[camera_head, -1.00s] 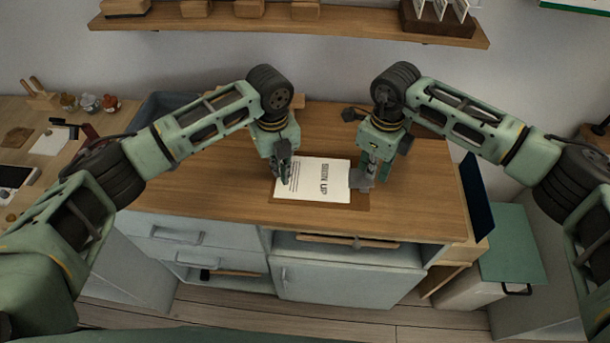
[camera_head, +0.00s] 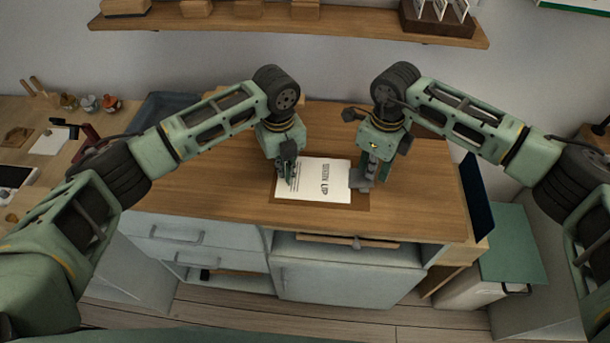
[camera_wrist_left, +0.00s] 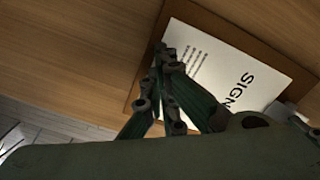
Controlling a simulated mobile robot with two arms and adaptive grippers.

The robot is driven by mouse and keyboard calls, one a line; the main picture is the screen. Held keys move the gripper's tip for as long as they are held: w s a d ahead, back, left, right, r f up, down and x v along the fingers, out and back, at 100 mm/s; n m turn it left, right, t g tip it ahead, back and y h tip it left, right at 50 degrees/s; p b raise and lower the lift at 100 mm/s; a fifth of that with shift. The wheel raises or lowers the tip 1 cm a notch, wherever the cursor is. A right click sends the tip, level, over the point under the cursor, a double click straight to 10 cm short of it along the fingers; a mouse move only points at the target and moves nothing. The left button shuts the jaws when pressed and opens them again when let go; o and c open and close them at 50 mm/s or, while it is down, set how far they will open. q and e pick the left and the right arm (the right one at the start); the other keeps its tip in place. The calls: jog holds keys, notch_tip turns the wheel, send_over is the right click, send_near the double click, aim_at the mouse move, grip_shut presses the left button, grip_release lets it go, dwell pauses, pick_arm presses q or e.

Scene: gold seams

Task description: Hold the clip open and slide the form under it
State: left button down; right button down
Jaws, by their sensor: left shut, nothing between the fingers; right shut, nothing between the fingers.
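The form (camera_head: 318,183) is a white sheet printed "SIGN UP", lying on a brown clipboard (camera_head: 347,203) on the wooden counter. It also shows in the left wrist view (camera_wrist_left: 220,70). The grey clip (camera_head: 357,180) is at the board's right side, against the form's right edge; I cannot tell whether the sheet is under it. My left gripper (camera_head: 290,183) is shut and empty, its fingertips over the form's left part; they also show in the left wrist view (camera_wrist_left: 166,52). My right gripper (camera_head: 366,186) is shut at the clip and partly hides it.
The wooden counter (camera_head: 215,195) is clear left of the board. A blue-grey bin (camera_head: 165,108) stands at its back left. A wall shelf (camera_head: 340,22) with blocks runs above. A side table at left holds jars (camera_head: 90,103) and tools.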

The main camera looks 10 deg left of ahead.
aim_at(295, 175)
pick_arm(q)
jog(key=shift+s+d+f, duration=0.1)
jog(key=shift+d+f, duration=0.05)
jog(key=shift+d, duration=0.6)
dwell(0.4)
jog(key=shift+r, duration=0.2)
pick_arm(e)
jog(key=shift+f, duration=0.1)
pick_arm(q)
jog(key=shift+a+r, duration=0.2)
jog(key=shift+r, duration=0.3)
jog(key=shift+d, duration=0.1)
dwell(0.4)
jog(key=shift+d, duration=0.75)
jog(key=shift+r, duration=3)
